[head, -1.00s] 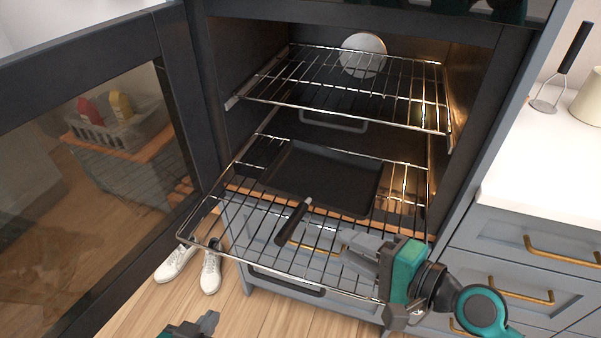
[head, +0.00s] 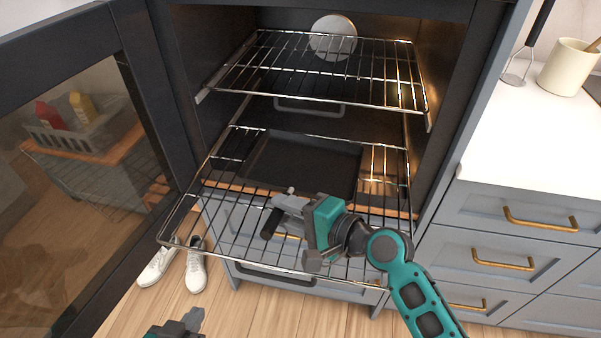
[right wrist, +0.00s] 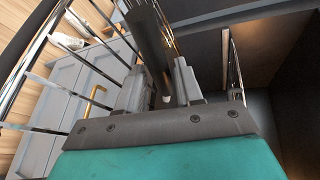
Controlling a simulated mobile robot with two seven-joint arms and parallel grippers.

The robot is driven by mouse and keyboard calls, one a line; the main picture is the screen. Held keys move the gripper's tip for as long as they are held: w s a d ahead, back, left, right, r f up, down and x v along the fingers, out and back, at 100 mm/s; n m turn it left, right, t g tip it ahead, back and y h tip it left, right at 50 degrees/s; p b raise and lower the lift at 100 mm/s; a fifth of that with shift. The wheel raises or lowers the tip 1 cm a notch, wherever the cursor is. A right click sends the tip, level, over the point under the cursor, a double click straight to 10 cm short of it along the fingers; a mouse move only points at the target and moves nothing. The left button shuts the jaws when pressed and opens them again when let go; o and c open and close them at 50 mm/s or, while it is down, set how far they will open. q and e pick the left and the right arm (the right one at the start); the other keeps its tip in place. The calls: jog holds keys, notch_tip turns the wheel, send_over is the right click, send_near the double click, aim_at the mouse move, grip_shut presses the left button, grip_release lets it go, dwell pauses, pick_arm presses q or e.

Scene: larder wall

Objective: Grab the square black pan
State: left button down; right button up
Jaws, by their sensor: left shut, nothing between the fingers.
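The square black pan (head: 304,163) lies flat on the lower, pulled-out oven rack, its handle (head: 270,223) pointing toward me. My right gripper (head: 284,203) is at the handle, above the front part of the rack. In the right wrist view the dark handle (right wrist: 150,42) passes between the two fingers (right wrist: 162,82), one on each side. I cannot tell whether the fingers press on it. Part of the handle is hidden behind the gripper in the head view. My left gripper (head: 194,320) is low at the bottom edge, shut and empty, away from the pan.
The lower rack (head: 178,222) sticks out of the oven; an upper rack (head: 392,92) is above it. The open oven door (head: 75,130) stands at the left. White shoes (head: 157,266) are on the floor. A counter (head: 500,140) with drawers is at the right.

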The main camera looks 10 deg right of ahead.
jog(key=x, duration=0.4)
jog(key=shift+w+d, duration=0.1)
grip_shut()
dwell(0.3)
